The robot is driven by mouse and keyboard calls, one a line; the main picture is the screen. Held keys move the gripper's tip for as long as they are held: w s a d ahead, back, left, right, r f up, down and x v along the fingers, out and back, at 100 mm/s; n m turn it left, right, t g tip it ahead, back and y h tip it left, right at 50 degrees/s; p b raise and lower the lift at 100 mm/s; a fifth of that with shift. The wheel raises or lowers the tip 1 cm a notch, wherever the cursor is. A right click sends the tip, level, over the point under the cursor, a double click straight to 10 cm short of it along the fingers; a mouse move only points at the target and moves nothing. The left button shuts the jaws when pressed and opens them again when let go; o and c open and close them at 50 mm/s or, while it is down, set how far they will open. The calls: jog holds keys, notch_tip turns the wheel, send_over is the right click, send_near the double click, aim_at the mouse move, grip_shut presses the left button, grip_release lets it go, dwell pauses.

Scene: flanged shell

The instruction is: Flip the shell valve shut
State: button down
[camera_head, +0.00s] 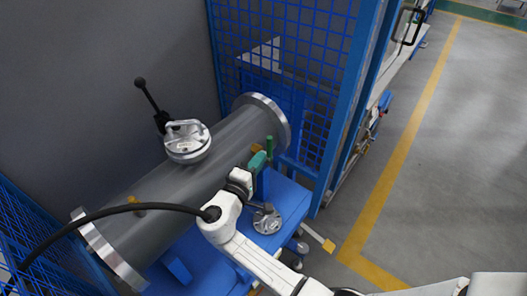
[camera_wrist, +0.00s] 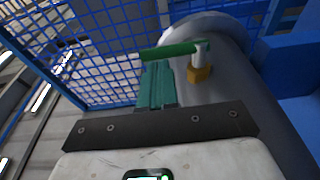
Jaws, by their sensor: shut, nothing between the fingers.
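The shell (camera_head: 185,190) is a grey horizontal cylinder with bright flanges at both ends. Its valve has a green handle (camera_head: 269,147) near the far flange. In the wrist view the green handle (camera_wrist: 172,51) lies crosswise, on a pale stem above a brass body (camera_wrist: 200,73) on the shell wall. My gripper (camera_head: 259,159) has teal fingers and is beside the valve, just in front of the handle. In the wrist view my gripper (camera_wrist: 157,66) is shut and empty, its tips close below the handle's left half. I cannot tell whether they touch it.
A clamped lid with a black-knobbed lever (camera_head: 187,140) sits on top of the shell. A second brass fitting (camera_head: 134,201) is near the close end. Blue mesh fencing (camera_head: 300,50) stands behind. A blue stand (camera_head: 290,205) is below. Open floor (camera_head: 450,150) lies to the right.

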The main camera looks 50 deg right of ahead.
aim_at(268, 146)
jog(key=shift+x, duration=1.7)
jog(key=shift+r+p, duration=0.15)
jog(key=shift+p, duration=0.2)
